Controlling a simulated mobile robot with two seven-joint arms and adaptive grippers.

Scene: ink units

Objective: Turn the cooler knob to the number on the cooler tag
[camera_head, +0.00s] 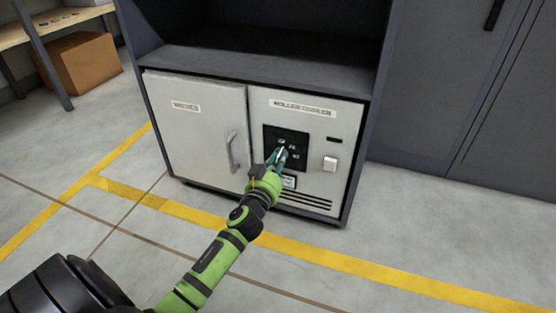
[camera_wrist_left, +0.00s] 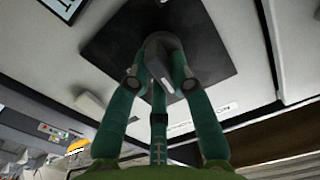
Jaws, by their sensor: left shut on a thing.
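The roller cooler panel (camera_head: 347,128) is the right-hand light grey front of a dark cabinet. Its black dial plate (camera_head: 271,133) has small numbers too blurred to read. The grey cooler knob (camera_wrist_left: 163,45), with a pale pointer line, shows on the dark plate in the wrist view. My left gripper (camera_head: 277,158) reaches the dial in the head view. Its teal fingers (camera_wrist_left: 160,82) are shut on the knob, one on each side. The cooler tag (camera_head: 289,182) is a small white label with a blue edge below the dial, partly beside my gripper; its number is unreadable. My right gripper is out of view.
A pale square switch (camera_head: 330,163) and a dark slot (camera_head: 334,140) sit right of the dial. A door with a handle (camera_head: 232,152) is to the left. A cardboard box (camera_head: 85,62) stands under a far-left bench. The floor in front is clear.

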